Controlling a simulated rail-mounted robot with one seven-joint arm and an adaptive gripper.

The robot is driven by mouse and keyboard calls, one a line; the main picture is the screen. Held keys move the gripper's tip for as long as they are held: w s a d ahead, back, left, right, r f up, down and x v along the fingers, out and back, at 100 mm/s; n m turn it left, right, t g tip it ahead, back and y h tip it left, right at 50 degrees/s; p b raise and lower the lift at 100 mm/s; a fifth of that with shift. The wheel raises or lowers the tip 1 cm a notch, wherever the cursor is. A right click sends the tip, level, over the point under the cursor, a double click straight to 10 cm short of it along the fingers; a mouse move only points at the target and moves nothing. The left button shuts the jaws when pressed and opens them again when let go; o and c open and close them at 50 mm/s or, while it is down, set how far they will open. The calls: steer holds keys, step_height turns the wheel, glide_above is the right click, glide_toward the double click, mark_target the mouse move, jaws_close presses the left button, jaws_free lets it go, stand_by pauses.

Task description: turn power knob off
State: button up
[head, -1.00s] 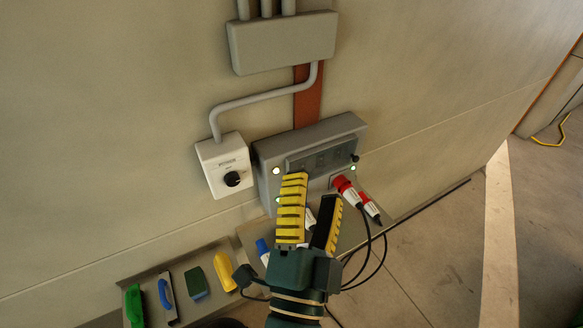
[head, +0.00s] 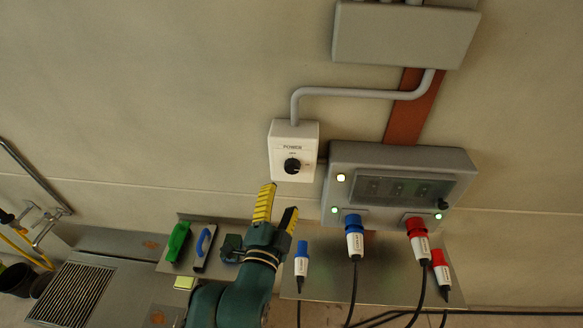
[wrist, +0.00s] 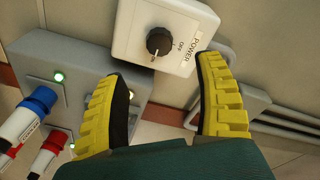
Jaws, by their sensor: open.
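The black power knob (head: 292,166) sits on a white box labelled POWER (head: 283,138) fixed to the wall. In the wrist view the knob (wrist: 159,42) has a pale pointer mark, and the word OFF shows beside it on the white box (wrist: 190,20). My gripper (head: 278,206) has yellow-and-black fingers, is open and empty, and in the head view is just below the white box. In the wrist view the knob lies beyond the gap between the fingertips (wrist: 162,85), apart from them.
A grey socket panel (head: 345,158) with lit green lamps stands right of the white box, with a blue plug (head: 354,240) and a red plug (head: 417,240) in it. A metal shelf (head: 330,283) below holds tools. A conduit (head: 350,93) runs above.

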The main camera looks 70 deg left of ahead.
mark_target(291, 170)
steer(key=p+x, duration=0.1)
steer(key=x, duration=0.9)
steer(key=shift+w+a, duration=0.1)
steer(key=shift+w, duration=0.15)
steer(key=c, duration=1.2)
